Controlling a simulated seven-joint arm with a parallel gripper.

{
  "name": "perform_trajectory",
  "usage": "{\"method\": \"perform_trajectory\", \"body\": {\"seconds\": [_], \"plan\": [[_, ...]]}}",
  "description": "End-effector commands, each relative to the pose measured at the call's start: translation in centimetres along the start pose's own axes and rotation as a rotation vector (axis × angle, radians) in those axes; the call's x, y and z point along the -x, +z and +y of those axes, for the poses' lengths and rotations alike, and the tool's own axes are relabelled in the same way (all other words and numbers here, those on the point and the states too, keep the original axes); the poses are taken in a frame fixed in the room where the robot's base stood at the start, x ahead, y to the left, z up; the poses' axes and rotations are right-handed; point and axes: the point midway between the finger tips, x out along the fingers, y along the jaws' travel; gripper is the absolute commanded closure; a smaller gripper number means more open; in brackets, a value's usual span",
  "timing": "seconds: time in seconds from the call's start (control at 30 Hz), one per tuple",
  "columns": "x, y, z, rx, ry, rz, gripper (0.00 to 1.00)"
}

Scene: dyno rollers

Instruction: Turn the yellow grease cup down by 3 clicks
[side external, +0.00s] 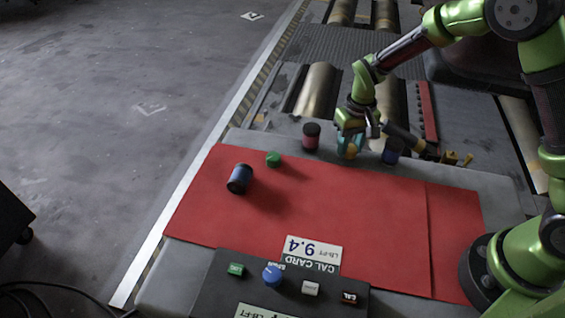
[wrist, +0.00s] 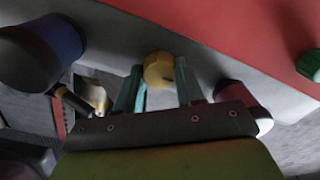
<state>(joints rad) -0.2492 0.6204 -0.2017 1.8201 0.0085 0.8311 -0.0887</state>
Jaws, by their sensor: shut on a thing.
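The yellow grease cup (side external: 350,151) is at the far edge of the red mat, under my gripper (side external: 349,140). In the wrist view the yellow cup (wrist: 159,69) sits between the two teal fingers of my gripper (wrist: 160,84). The fingers are shut on it. Its top face shows a small dark mark in the wrist view. In the side view my fingers hide part of the cup, and what lies below it is hidden.
A button panel (side external: 210,295) is at the front.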

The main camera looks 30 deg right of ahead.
Motion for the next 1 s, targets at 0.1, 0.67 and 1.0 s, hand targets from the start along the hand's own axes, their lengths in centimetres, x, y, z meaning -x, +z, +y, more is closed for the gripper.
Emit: {"method": "perform_trajectory", "body": {"seconds": [0.1, 0.67, 1.0], "plan": [[0.06, -0.01, 0.00, -0.042, -0.001, 0.002, 0.93], [0.10, 0.05, 0.11, -0.452, -0.001, 0.016, 0.93], [0.11, 0.09, 0.16, -0.631, -0.001, 0.022, 0.93]]}}
